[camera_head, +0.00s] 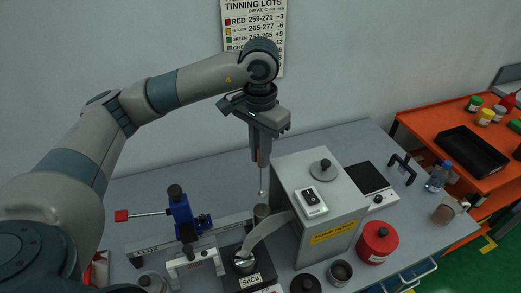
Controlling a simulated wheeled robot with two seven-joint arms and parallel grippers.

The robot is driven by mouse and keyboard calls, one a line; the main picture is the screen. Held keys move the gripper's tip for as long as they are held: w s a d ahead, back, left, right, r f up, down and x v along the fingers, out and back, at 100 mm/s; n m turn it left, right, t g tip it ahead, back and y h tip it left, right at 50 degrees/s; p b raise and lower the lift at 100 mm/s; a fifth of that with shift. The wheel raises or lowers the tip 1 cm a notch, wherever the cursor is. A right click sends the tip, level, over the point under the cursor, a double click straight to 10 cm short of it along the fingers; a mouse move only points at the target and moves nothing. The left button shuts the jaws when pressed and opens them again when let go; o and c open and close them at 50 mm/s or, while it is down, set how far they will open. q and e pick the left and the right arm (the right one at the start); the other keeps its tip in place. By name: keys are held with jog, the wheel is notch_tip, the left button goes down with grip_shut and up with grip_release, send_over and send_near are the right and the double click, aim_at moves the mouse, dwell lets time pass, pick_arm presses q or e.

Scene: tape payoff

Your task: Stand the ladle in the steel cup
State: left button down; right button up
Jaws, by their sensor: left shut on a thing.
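My left gripper (261,157) points straight down over the bench and is shut on the ladle (262,178). The ladle hangs upright below the fingers, a thin shaft with a small pale lower end. A small grey cylinder (262,212), which looks like the steel cup, stands below the ladle's lower end, beside the large grey box. The ladle's end appears just above it in the picture; I cannot tell the gap or whether they line up in depth. My right gripper is not in view.
A grey box machine (325,225) stands close right of the ladle. A blue clamp stand (188,218) is to the left. A pot labelled SnCu (244,262) is in front. A red canister (377,242) and dark round container (341,272) are front right.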

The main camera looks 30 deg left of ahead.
pick_arm(q)
jog(key=shift+f, duration=3)
notch_tip(320, 180, down, 6)
jog(key=b, duration=0.8)
jog(key=shift+f, duration=0.1)
jog(key=c, duration=1.7)
grip_release()
jog(key=shift+o, duration=0.2)
